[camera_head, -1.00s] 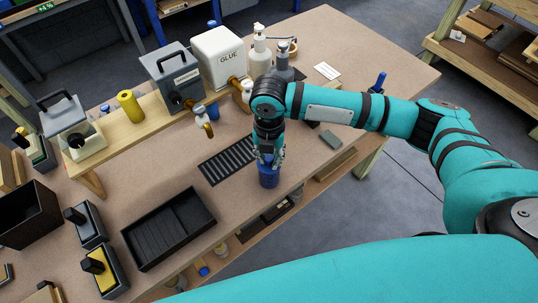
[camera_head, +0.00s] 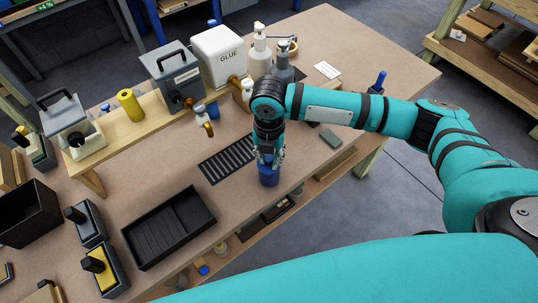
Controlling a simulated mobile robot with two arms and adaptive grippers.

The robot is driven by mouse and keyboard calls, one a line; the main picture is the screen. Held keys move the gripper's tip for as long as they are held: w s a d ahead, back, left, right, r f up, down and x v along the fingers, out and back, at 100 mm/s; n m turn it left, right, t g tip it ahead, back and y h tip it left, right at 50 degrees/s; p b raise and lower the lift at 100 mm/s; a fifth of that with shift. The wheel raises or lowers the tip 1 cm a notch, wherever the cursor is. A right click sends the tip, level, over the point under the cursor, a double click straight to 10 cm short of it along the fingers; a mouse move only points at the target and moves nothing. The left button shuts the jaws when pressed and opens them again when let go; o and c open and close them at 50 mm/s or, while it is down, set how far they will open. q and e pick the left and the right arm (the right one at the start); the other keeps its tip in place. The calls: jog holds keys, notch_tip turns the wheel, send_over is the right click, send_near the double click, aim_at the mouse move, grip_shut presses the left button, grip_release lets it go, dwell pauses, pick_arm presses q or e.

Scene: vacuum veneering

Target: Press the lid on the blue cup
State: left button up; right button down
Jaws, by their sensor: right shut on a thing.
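The blue cup (camera_head: 269,177) stands on the workbench near its front edge, just right of a black slatted grate. My right gripper (camera_head: 269,158) points down directly over the cup, with its fingers around the cup's top. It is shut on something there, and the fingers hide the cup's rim. I cannot make out a lid separately from the cup and fingers. My left gripper is not in the view.
The black grate (camera_head: 228,158) lies left of the cup. A black divided tray (camera_head: 170,228) sits further left. Behind stands a wooden shelf (camera_head: 140,130) with dispensers, including a white glue box (camera_head: 219,57). A grey-green block (camera_head: 331,139) lies to the right. The bench between is clear.

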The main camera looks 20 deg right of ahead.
jog(key=c, duration=1.2)
grip_release()
jog(key=shift+f, duration=0.1)
jog(key=shift+o, duration=0.2)
